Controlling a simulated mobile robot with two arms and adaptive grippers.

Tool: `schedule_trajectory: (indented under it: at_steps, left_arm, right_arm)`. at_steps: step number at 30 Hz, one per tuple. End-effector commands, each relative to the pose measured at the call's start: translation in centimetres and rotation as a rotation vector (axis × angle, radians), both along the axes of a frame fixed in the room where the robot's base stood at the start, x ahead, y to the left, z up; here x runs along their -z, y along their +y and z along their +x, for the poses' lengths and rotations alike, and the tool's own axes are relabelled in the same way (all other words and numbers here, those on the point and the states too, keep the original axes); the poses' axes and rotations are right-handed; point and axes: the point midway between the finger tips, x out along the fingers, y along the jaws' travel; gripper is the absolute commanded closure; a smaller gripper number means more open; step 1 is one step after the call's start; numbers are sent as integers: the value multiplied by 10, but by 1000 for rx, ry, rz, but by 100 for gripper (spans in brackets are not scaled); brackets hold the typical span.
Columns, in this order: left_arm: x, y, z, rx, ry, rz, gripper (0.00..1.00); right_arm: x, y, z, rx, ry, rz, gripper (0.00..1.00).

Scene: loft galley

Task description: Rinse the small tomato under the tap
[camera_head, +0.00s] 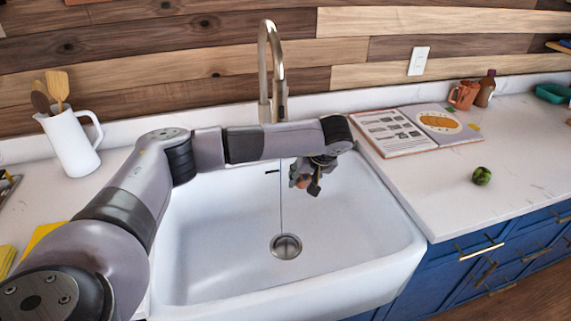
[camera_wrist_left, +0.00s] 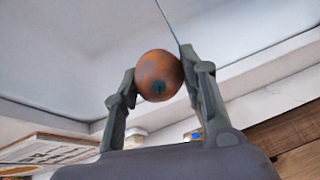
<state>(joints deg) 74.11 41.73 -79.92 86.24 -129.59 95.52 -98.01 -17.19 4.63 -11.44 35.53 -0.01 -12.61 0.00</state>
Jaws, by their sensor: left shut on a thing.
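My left gripper (camera_head: 314,180) is over the white sink (camera_head: 220,260), to the right of the thin water stream (camera_head: 281,205) in the head view. It is shut on the small tomato (camera_head: 301,181), which looks orange-red with a dark spot. The left wrist view shows the tomato (camera_wrist_left: 158,75) held between the two fingers (camera_wrist_left: 160,90), with a thin line, likely the stream, passing close by. I cannot tell whether the water touches the tomato. The tap (camera_head: 265,70) stands behind the sink, and my left arm hides part of it. My right gripper is not in view.
An open cookbook (camera_head: 398,130) lies on the counter right of the sink. A green round fruit or vegetable (camera_head: 481,176) sits near the counter's front. A white pitcher (camera_head: 72,145) with wooden utensils stands at left. A terracotta mug (camera_head: 463,96) and brown bottle (camera_head: 486,90) stand at back right.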

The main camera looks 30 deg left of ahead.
Motion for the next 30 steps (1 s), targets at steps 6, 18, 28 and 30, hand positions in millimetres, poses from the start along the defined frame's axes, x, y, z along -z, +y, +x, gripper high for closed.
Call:
schedule_trajectory:
  at_steps: [6, 18, 28, 30]
  left_arm:
    - [0, 0, 0, 0, 0, 0, 89]
    - [-11, -8, -4, 1, -1, 0, 89]
    - [-31, -31, -17, 2, -1, -1, 89]
    - [-35, -36, -20, 3, 0, -1, 89]
  right_arm:
    - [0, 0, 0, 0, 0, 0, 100]
    - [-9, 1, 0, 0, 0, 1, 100]
    - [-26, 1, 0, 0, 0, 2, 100]
    - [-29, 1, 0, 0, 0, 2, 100]
